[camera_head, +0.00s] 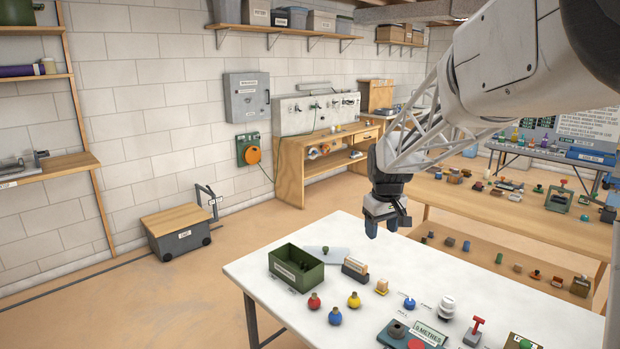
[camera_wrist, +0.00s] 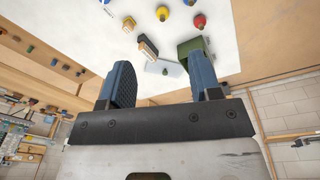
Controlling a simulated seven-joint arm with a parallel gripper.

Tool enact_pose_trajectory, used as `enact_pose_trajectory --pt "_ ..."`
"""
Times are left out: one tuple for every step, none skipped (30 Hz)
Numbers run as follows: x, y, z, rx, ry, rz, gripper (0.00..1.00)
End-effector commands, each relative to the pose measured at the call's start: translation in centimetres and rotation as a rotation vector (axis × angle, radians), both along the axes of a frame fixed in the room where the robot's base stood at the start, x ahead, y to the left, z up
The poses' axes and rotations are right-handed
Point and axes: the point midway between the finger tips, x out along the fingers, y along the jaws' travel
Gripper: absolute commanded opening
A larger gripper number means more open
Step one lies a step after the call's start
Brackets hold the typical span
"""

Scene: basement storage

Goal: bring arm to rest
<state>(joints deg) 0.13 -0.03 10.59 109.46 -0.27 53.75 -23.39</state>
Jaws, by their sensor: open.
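My gripper (camera_head: 382,223) hangs from my arm above the far edge of the white table (camera_head: 252,268), pointing down. In the wrist view its two blue fingers (camera_wrist: 163,88) stand wide apart with nothing between them. A green box (camera_head: 297,267) sits on the table to the left of and below my gripper in the head view, and it also shows beyond the right finger in the wrist view (camera_wrist: 193,47). My gripper touches nothing that I can see.
Red (camera_head: 314,301), yellow (camera_head: 354,300) and blue (camera_head: 335,316) knobbed pieces stand on the white table. A small rack (camera_head: 355,269) stands beside the green box. A wooden bench (camera_head: 480,205) with many small items lies behind. Floor at left is mostly clear around a wheeled box (camera_head: 178,231).

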Motion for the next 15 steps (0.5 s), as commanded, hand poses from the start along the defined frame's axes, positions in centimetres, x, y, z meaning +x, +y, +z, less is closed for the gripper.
enact_pose_trajectory --pt "-1.4 0.0 0.6 0.001 -0.007 -0.012 0.58" --pt "-2.1 0.0 0.9 0.002 -0.008 -0.02 0.58" --pt "-3.1 0.0 1.2 0.003 -0.011 -0.03 0.58" --pt "-3.9 0.0 1.5 0.004 -0.014 -0.039 0.58" --pt "-4.7 0.0 1.7 0.004 -0.016 -0.047 0.58" --pt "-5.7 -0.1 2.1 0.006 -0.02 -0.057 0.58" --pt "-6.5 -0.1 2.2 0.006 -0.021 -0.066 0.58" --pt "-7.2 -0.1 2.4 0.008 -0.024 -0.074 0.58" --pt "-8.3 -0.1 2.6 0.009 -0.028 -0.083 0.58" --pt "-9.0 -0.1 2.8 0.011 -0.03 -0.091 0.58" --pt "-9.8 -0.1 3.0 0.011 -0.032 -0.1 0.58" --pt "-10.8 -0.1 3.1 0.012 -0.034 -0.11 0.58" --pt "-11.6 -0.1 3.3 0.014 -0.037 -0.118 0.58" --pt "-12.4 -0.1 3.4 0.014 -0.04 -0.126 0.58" --pt "-13.4 -0.1 3.5 0.016 -0.043 -0.137 0.58"
